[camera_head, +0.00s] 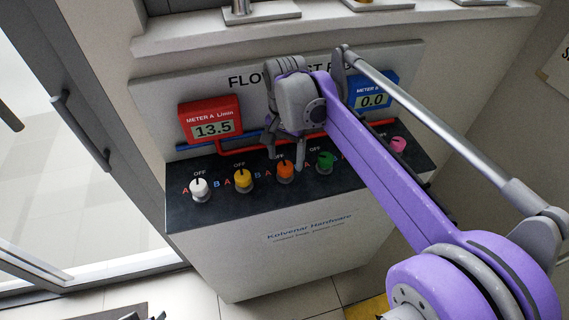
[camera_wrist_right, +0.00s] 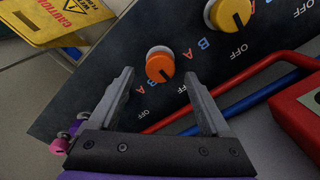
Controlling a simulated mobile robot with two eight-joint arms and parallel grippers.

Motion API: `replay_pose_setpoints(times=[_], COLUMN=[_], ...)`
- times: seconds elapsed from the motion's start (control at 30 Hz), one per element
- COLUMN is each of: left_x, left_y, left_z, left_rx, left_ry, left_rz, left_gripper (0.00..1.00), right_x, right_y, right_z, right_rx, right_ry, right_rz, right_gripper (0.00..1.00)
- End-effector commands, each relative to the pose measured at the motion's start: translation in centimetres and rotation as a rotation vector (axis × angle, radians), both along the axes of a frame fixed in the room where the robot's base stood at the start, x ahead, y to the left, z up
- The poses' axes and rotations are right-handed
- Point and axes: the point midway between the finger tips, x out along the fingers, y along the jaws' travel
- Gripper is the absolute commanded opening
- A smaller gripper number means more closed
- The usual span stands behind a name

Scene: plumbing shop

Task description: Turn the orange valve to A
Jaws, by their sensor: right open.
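The orange valve (camera_head: 286,167) is a round knob on the sloping black panel, between the yellow and green valves. In the right wrist view the orange valve (camera_wrist_right: 159,64) shows a dark mark pointing toward its OFF label. My right gripper (camera_head: 272,156) is over the panel close to the orange valve. In the wrist view my right gripper (camera_wrist_right: 160,76) is open, with one finger on each side of the knob; I cannot tell whether either touches it. Nothing is held.
White (camera_head: 199,188), yellow (camera_head: 242,179), green (camera_head: 325,161) and pink (camera_head: 398,145) valves share the panel. Behind are red meter A (camera_head: 211,121), reading 13.5, and blue meter B (camera_head: 371,95), reading 0.0, with pipes.

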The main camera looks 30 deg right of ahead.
Motion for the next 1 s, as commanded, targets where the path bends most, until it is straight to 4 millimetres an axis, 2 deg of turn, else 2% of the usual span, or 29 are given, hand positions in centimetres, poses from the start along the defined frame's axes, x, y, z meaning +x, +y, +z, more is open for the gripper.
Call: replay_pose_setpoints(times=[0.1,0.2,0.57,1.0], left_x=[0.0,0.0,-0.1,-0.1], left_y=[0.0,0.0,0.0,0.0], left_z=[-0.2,-0.3,-0.3,-0.3], left_rx=[0.000,0.000,0.000,0.000], left_ry=[0.001,0.001,0.001,0.001], left_rz=[0.000,0.000,0.000,0.000], left_gripper=[0.50,0.50,0.50,0.50], right_x=[0.0,0.0,0.0,0.0], right_y=[0.0,0.0,0.0,0.0], right_z=[-1.7,-2.5,-3.0,-3.0], right_rx=[0.000,0.000,0.001,0.001], right_ry=[0.000,0.000,-0.001,-0.001], right_rz=[0.001,0.001,0.001,0.001], right_gripper=[0.82,0.82,0.82,0.02])
